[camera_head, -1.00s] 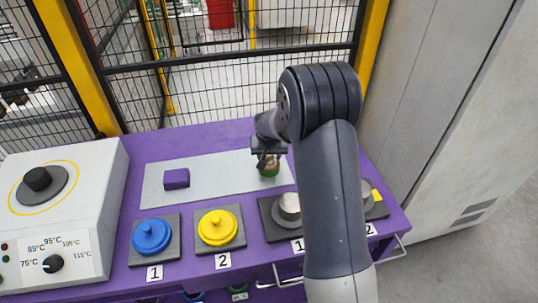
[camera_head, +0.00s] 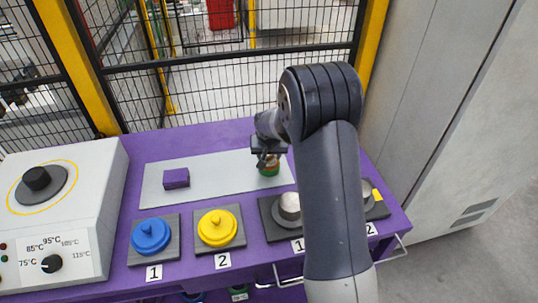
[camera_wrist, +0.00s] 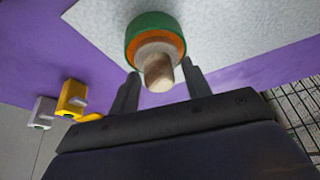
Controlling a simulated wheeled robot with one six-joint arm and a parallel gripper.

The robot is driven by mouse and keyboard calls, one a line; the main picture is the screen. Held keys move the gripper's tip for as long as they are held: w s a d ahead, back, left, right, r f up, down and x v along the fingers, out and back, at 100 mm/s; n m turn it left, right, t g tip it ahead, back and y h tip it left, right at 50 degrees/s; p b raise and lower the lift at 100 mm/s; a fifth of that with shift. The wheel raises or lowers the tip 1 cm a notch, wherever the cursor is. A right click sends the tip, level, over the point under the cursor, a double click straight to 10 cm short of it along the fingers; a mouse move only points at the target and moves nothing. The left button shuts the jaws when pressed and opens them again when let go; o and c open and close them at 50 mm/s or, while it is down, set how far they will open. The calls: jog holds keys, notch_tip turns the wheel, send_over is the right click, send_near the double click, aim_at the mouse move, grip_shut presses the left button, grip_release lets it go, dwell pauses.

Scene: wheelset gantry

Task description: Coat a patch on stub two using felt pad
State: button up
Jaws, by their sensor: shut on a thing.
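A round green-and-orange piece with a pale wooden knob, which looks like the felt pad (camera_head: 269,169), stands at the right part of the grey mat. It also shows in the wrist view, with its wooden knob (camera_wrist: 158,74) between the fingers. My gripper (camera_wrist: 160,80) is shut on this knob, reaching it from above in the head view (camera_head: 268,158). Stub two (camera_head: 368,191), a silver stub on a dark base above label 2, has a yellow patch (camera_head: 377,195) beside it. My arm hides part of it. Stub one (camera_head: 289,206) stands left of my arm.
The grey mat (camera_head: 215,189) also carries a purple block (camera_head: 176,178). A blue lid (camera_head: 151,236) and a yellow lid (camera_head: 217,228) sit along the front. A heater box (camera_head: 70,195) stands left. A mesh fence (camera_head: 230,80) runs behind; a cabinet (camera_head: 450,130) stands right.

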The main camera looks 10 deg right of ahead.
dwell(0.5)
jog(key=shift+r+p, duration=1.9)
jog(key=shift+r, duration=1.6)
jog(key=shift+f, duration=0.1)
